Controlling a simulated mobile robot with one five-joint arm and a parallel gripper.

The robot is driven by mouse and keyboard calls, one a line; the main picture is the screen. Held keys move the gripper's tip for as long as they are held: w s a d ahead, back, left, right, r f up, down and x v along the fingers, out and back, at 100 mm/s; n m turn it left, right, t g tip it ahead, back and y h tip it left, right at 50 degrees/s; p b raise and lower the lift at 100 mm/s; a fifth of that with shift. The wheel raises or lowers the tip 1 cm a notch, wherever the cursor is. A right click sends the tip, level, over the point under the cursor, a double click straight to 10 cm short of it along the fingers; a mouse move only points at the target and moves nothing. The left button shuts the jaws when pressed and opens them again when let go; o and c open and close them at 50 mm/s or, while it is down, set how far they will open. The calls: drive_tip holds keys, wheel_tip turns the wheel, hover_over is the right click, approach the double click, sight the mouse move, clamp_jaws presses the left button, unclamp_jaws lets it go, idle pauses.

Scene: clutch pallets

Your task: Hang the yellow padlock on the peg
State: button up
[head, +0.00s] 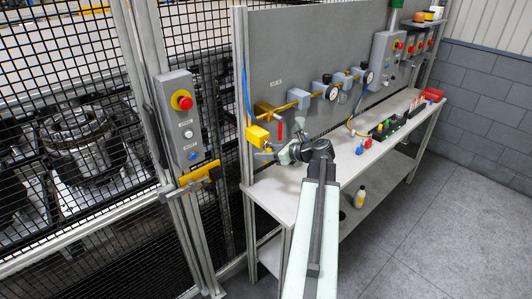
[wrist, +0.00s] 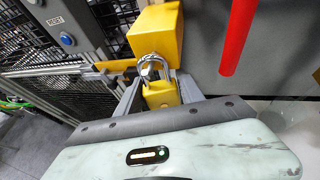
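The yellow padlock (wrist: 161,95) is between the fingers of my gripper (wrist: 160,82) in the wrist view, and the fingers appear closed on its body. Its silver shackle (wrist: 152,64) points away from my gripper, towards a larger yellow block (wrist: 156,32). The shackle overlaps that block's lower edge in the picture; I cannot tell whether they touch. In the head view my gripper (head: 267,152) is just below the yellow block (head: 257,135), at the left end of the bench; the padlock is too small to make out there. I cannot clearly pick out the peg in either view.
A red valve handle (wrist: 238,38) hangs close on the right. A control box with a red button (head: 182,101) and a yellow latch (head: 196,179) stand left on the mesh fence. The workbench (head: 280,200) runs right below a grey panel (head: 300,60) with pipes and gauges.

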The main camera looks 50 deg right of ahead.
drive_tip(key=shift+o, duration=1.3)
drive_tip(key=p+v, duration=0.2)
drive_tip(key=v, duration=0.4)
drive_tip(key=shift+s+r+p, duration=0.25)
drive_tip(key=shift+r+p, duration=0.1)
drive_tip(key=shift+p, duration=0.05)
drive_tip(key=shift+s+d, duration=0.15)
drive_tip(key=shift+s, duration=0.4)
